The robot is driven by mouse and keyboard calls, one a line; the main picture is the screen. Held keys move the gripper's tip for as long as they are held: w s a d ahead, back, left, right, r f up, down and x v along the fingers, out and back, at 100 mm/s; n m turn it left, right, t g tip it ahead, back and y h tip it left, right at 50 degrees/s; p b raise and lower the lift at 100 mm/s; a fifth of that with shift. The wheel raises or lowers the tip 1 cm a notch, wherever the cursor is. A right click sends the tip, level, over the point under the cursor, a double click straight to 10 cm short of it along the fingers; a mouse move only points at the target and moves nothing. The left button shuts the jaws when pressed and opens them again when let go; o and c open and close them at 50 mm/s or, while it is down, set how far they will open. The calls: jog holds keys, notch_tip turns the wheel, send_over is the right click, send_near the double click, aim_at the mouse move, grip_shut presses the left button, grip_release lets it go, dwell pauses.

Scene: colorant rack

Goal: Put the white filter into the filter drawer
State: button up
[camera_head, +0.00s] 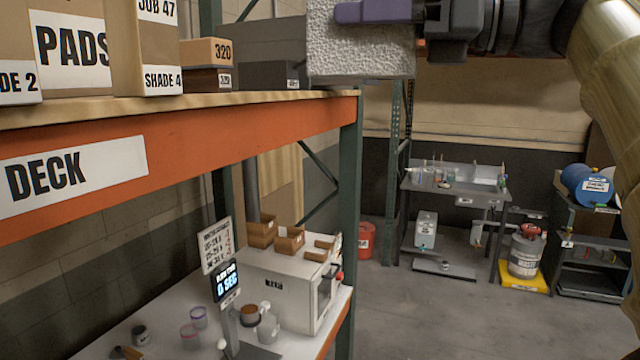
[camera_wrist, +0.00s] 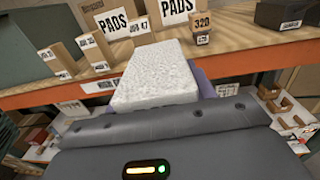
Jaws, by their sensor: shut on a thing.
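The white filter (camera_head: 360,50) is a thick, rough-textured white block at the top centre of the head view. It also shows in the middle of the wrist view (camera_wrist: 157,75). My gripper (camera_head: 378,12) is shut on it, with a purple finger lying along its near face. The filter is held in the air just right of the upper shelf's end in the head view; its top is cut off there. In the wrist view, purple shows beside the filter's right side, and the far finger is mostly hidden. I cannot make out a filter drawer in either view.
An orange-edged shelf (camera_head: 180,155) carries cardboard boxes (camera_head: 75,45). A green upright (camera_head: 350,200) stands at its end. Below are a white machine (camera_head: 285,285) with small trays and several cups. A grey bench (camera_head: 455,190) and blue drum (camera_head: 585,185) stand farther back. The floor between is clear.

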jog(key=w+a+f+n+g, duration=0.1)
jog(key=w+a+f, duration=0.2)
jog(key=w+f, duration=0.85)
jog(key=w+a+f+n+g, duration=0.1)
jog(key=w+a+f+g, duration=0.15)
jog(key=w+f, duration=0.85)
jog(key=w+a+f+m+t+h, duration=0.1)
jog(key=w+a+f+m+t, duration=0.3)
jog(key=f, duration=0.9)
jog(key=w+d+f+t+h, duration=0.1)
jog(key=w+f+t, duration=0.35)
jog(key=f, duration=0.75)
jog(key=s+d+f+m+t+h+b, duration=0.1)
jog(key=d+f+m+t+h, duration=0.2)
jog(key=f, duration=1)
jog(key=s+d+f+m+t+h, duration=0.15)
jog(key=f+m+h, duration=0.25)
jog(key=f, duration=0.9)
jog(key=s+d+f+m+t+h, duration=0.1)
jog(key=s+d+f+m+h, duration=0.1)
jog(key=s+d+f+h, duration=0.2)
jog(key=s+d+f+m+t+h, duration=0.1)
jog(key=s+d+f+m+h, duration=0.2)
jog(key=s+d+f, duration=0.6)
jog(key=s+f+h, duration=0.1)
jog(key=s+f, duration=0.4)
jog(key=shift+d+t+b, duration=0.35)
jog(key=shift+d, duration=0.05)
jog(key=shift+s, duration=0.1)
